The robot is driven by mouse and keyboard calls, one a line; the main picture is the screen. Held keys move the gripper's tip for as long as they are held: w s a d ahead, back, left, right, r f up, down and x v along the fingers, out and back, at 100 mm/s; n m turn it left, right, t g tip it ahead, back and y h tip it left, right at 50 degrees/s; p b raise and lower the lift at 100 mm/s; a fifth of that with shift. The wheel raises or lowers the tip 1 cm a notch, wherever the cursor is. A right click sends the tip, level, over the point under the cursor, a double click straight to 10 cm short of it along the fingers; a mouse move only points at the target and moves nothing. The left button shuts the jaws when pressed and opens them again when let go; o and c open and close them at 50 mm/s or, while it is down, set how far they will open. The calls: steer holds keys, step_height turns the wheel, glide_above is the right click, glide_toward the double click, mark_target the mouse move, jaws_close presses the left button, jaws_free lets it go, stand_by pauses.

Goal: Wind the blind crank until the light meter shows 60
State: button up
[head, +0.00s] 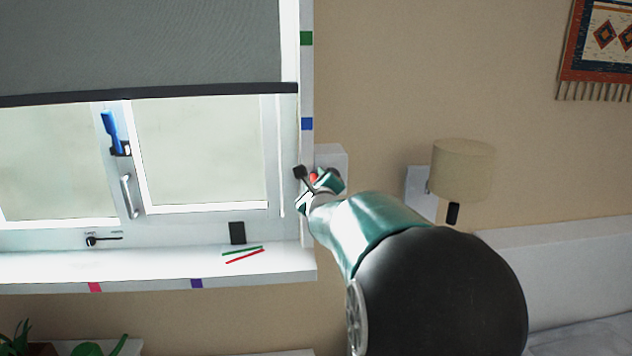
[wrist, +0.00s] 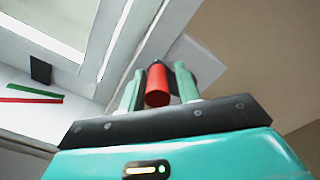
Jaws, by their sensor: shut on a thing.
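The blind (head: 140,45) is a dark grey sheet with a black bottom bar, lowered over the upper part of the window. The blind crank (head: 300,172) shows at the right side of the window frame as a small dark part with a red knob. My gripper (head: 323,183) is at the crank. In the wrist view the green fingers of my gripper (wrist: 158,92) are shut on the red crank knob (wrist: 158,82), one on each side. A small black upright block (head: 237,233) stands on the sill; it may be the light meter, but no reading shows.
The white sill (head: 150,267) carries a green and a red stick (head: 244,257) beside the black block. A window handle (head: 129,196) and a blue object (head: 110,131) are on the window frame. A wall lamp (head: 462,168) is to the right of my arm, above a white headboard (head: 560,265).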

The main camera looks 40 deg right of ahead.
steer(key=shift+a+f+n, duration=0.15)
steer(key=shift+f+n, duration=0.15)
steer(key=shift+f, duration=0.3)
steer(key=f+n, duration=0.1)
steer(key=n, duration=0.2)
steer(key=f+n, duration=0.1)
steer(key=n, duration=0.2)
steer(key=d+f+n, duration=0.1)
steer(key=n, duration=0.2)
steer(key=shift+s+f, duration=0.3)
steer(key=n, duration=0.1)
steer(key=d+n, duration=0.1)
steer(key=n, duration=0.1)
steer(key=s+f+n, duration=0.1)
steer(key=n, duration=0.1)
steer(key=shift+s+d+f, duration=0.1)
steer(key=shift+d, duration=0.25)
steer(key=shift+s+d+r+n, duration=0.55)
steer(key=shift+d+r+n, duration=0.45)
steer(key=shift+n, duration=3.35)
steer(key=shift+s+d+r+n, duration=0.65)
steer(key=shift+r+n, duration=0.6)
steer(key=shift+n, duration=3.05)
steer(key=shift+s+d+r+n, duration=0.45)
steer(key=shift+d+r+n, duration=0.55)
steer(key=shift+n, duration=3.35)
